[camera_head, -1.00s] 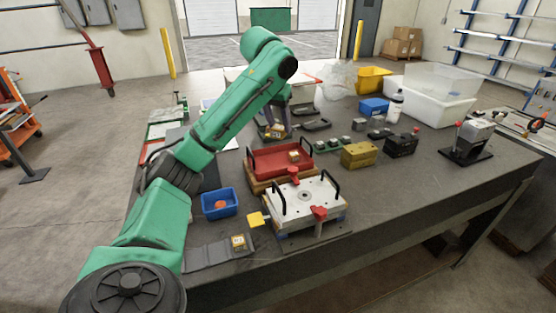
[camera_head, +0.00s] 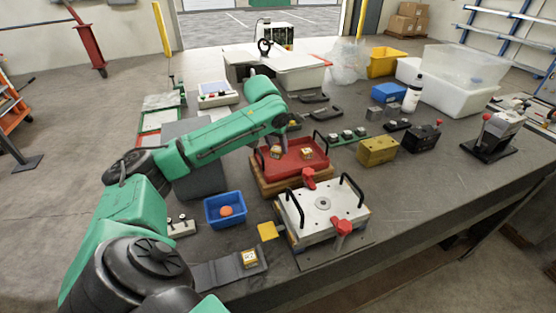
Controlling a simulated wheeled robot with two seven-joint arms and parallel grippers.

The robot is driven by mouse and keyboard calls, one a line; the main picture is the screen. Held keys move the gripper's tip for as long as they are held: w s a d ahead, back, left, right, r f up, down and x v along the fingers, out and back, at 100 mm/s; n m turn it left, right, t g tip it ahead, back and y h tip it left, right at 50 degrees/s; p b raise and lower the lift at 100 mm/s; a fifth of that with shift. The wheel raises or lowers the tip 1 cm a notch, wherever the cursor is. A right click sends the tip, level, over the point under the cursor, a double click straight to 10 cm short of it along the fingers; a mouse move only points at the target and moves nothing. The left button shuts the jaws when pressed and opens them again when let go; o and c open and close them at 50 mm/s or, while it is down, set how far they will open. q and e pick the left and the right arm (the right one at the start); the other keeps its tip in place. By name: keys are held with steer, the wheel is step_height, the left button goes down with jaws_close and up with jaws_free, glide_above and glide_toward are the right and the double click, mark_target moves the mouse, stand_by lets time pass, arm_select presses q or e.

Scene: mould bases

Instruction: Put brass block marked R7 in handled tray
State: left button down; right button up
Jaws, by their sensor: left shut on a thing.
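The handled tray (camera_head: 297,167) is red with black handles at its sides and sits on a brown base mid-table. My left gripper (camera_head: 277,148) reaches in from the left and is over the tray's left part. It is shut on a small brass block (camera_head: 276,153) with a pale label; the marking is too small to read. I cannot tell whether this block touches the tray floor. A similar brass block (camera_head: 307,153) lies in the right part of the tray. Another labelled block (camera_head: 250,258) lies on a grey strip at the front left. My right gripper is not in view.
A white mould plate (camera_head: 318,204) with black handles and red clamps stands in front of the tray. A blue bin (camera_head: 225,209) with an orange thing is at left. A yellow block (camera_head: 377,151) and a black block (camera_head: 421,138) are at right. The table's right front is clear.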

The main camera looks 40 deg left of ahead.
mark_target(276, 157)
arm_select(q)
step_height(276, 157, down, 6)
steer(key=shift+a+p, duration=0.15)
steer(key=shift+p, duration=0.2)
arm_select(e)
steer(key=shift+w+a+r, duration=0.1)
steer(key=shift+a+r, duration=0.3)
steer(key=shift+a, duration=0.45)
arm_select(q)
steer(key=c, duration=0.7)
jaws_free()
steer(key=shift+f, duration=0.1)
steer(key=shift+c, duration=0.2)
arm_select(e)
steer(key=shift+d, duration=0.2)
arm_select(q)
steer(key=shift+r, duration=0.3)
steer(key=b+v, duration=0.2)
steer(key=v, duration=0.9)
steer(key=shift+s+r, duration=0.2)
steer(key=shift+r, duration=0.05)
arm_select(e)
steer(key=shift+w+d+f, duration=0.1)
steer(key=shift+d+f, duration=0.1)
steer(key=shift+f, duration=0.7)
